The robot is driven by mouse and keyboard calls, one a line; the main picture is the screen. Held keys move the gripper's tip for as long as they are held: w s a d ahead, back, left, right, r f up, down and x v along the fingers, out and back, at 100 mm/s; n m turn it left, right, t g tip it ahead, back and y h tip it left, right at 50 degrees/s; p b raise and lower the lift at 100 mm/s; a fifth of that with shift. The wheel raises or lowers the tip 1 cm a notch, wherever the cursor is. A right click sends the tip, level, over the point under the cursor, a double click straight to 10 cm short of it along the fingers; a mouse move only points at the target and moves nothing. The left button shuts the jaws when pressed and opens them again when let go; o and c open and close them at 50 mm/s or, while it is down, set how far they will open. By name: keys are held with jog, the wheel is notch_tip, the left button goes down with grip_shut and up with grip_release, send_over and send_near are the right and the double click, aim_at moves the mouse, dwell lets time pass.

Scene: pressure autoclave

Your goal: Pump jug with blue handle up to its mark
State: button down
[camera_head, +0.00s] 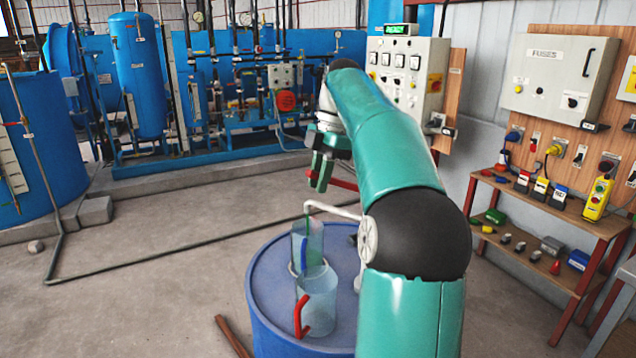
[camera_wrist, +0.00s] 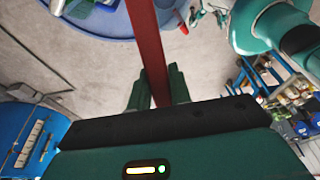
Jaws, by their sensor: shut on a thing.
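My gripper (camera_head: 320,172) is shut on a red pump lever (camera_head: 345,184). In the wrist view the lever (camera_wrist: 150,50) runs up between my two green fingers (camera_wrist: 158,88). A pale spout (camera_head: 335,209) bends down over a clear jug (camera_head: 308,243) on the blue drum (camera_head: 262,300). A green streak shows at the spout's mouth. A second clear jug with a red handle (camera_head: 301,316) stands in front of it and overlaps it. My arm hides most of the pump.
A control panel (camera_head: 405,75) and a fuse box (camera_head: 562,75) stand behind and to the right. A wooden shelf rack (camera_head: 560,205) holds several small items. A pipe (camera_head: 150,262) runs along the floor. The concrete floor left of the drum is mostly clear.

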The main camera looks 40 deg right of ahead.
jog(key=c, duration=1.3)
grip_release()
